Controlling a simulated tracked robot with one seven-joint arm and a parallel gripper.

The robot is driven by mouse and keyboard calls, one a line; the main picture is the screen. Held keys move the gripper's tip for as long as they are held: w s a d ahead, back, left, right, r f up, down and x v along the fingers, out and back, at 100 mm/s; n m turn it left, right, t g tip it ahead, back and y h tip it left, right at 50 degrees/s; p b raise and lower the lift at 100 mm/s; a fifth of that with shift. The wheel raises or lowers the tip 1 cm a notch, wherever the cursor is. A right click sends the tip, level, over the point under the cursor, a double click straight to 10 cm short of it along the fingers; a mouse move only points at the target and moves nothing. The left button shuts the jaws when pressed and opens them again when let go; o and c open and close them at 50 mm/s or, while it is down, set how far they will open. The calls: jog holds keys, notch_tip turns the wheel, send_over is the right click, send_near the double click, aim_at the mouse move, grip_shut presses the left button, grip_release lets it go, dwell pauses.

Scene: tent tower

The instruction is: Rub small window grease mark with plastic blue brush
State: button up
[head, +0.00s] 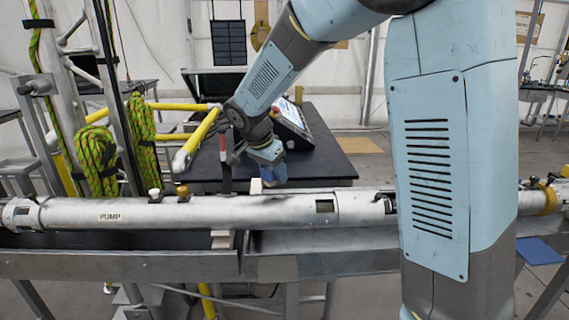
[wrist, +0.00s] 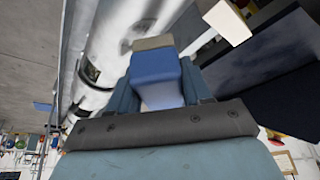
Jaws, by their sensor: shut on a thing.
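My gripper (head: 268,158) hangs just above and behind the long white tube (head: 160,212), left of its small window. In the wrist view my gripper (wrist: 160,82) is shut on the blue brush (wrist: 154,66), whose beige bristle end points away from me. The blue brush (head: 273,174) is partly hidden in the head view. The small window (head: 325,206) is a dark rectangle in the tube's side; it also shows in the wrist view (wrist: 90,72). The brush looks apart from the window. I cannot make out a grease mark on it.
The tube lies on a grey metal trough (head: 120,265). A pale block (head: 256,186) stands close by the gripper. A dark table (head: 325,160) with a screen device stands behind.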

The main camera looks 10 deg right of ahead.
jog(key=shift+s+r, duration=0.1)
jog(key=shift+r, duration=2.15)
